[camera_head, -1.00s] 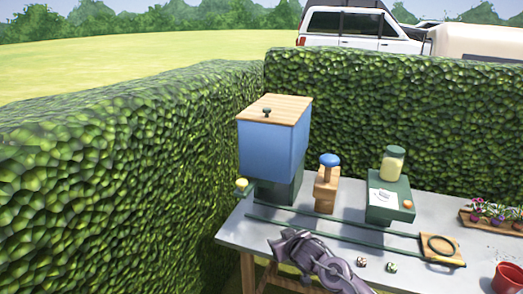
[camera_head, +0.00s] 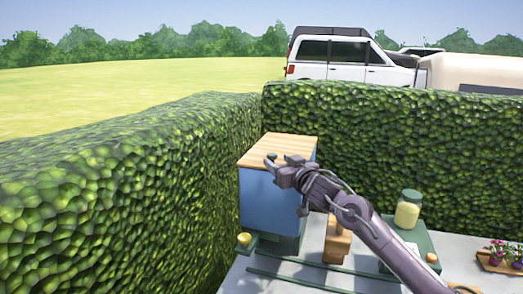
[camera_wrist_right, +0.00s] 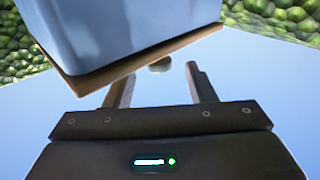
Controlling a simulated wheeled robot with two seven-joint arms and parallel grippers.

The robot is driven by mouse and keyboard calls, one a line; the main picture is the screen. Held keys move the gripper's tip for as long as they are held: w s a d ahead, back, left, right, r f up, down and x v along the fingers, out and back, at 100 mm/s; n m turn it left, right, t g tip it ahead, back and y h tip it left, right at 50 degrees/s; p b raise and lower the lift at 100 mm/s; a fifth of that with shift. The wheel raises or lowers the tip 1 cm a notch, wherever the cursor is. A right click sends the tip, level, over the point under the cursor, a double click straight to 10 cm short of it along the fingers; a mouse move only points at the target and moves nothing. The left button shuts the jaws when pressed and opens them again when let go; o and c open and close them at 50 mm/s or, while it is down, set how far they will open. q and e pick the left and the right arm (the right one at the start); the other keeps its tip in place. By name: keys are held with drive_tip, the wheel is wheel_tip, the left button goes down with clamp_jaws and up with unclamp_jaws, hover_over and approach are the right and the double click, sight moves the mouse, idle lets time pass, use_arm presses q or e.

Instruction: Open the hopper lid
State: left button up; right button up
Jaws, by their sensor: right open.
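The hopper is a blue bin (camera_head: 268,203) with a flat wooden lid (camera_head: 262,154) that lies closed on top. The lid has a small knob, which is hard to tell from my fingers in the head view. In the right wrist view the knob (camera_wrist_right: 160,65) shows past the lid's brown edge (camera_wrist_right: 145,60), in the gap between my fingertips. My right gripper (camera_head: 282,160) is open at the lid's top, around or just short of the knob; contact cannot be told. It also shows in the right wrist view (camera_wrist_right: 158,75). My left gripper is not in view.
A wooden block (camera_head: 337,240) stands right of the hopper, partly behind my right arm. A jar (camera_head: 408,209) stands on a green box (camera_head: 421,240). Green rails (camera_head: 300,281) cross the grey table. Hedges (camera_head: 225,130) stand close on the left and behind.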

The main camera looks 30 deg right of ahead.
sight(269, 154)
drive_tip(key=shift+w+d, duration=0.2)
drive_tip(key=shift+w, duration=0.4)
drive_tip(key=shift+s+r+p, duration=0.15)
drive_tip(key=shift+r+p, duration=0.35)
drive_tip(key=shift+r, duration=0.05)
drive_tip(key=shift+w+r+p, duration=0.15)
drive_tip(key=shift+w+p, duration=0.4)
drive_tip(key=shift+w, duration=0.45)
drive_tip(key=w, duration=0.1)
drive_tip(key=w+f, duration=0.1)
drive_tip(key=w, duration=0.1)
drive_tip(key=shift+w+d+p, duration=0.1)
drive_tip(key=shift+p, duration=0.25)
drive_tip(key=shift+w, duration=0.3)
drive_tip(key=shift+s, duration=0.1)
drive_tip(key=c, duration=0.4)
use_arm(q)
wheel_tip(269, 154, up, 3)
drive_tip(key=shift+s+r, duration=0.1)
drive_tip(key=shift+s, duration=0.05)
use_arm(e)
clamp_jaws()
